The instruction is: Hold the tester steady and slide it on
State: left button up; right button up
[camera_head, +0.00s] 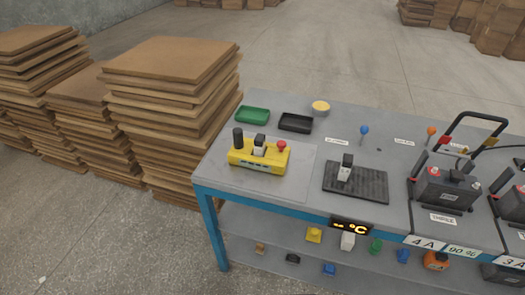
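A yellow tester-like box (258,158) sits on the left part of the grey workbench. It has a black knob at its left, a red button at its right and a small grey upright piece with a dark top in its middle. A similar grey piece with a dark top (345,169) stands on a dark ribbed mat (371,187) to the right. I cannot tell for certain which object is the tester. Neither of my grippers shows in the head view.
A battery (446,191) with a black handle stands at the right of the workbench (294,205). A green tray (253,114), a black tray (295,122) and a yellow round dish (320,108) are at the back. Several small parts lie on the lower shelf. Board stacks (172,58) stand left.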

aim_at(281, 144)
jog(key=k, duration=0.5)
jog(key=u, duration=1.25)
jog(key=i, duration=1.1)
jog(key=z, duration=1.8)
jog(key=k, duration=0.5)
jog(key=z, duration=0.1)
jog(key=i, duration=0.5)
jog(key=u, duration=0.05)
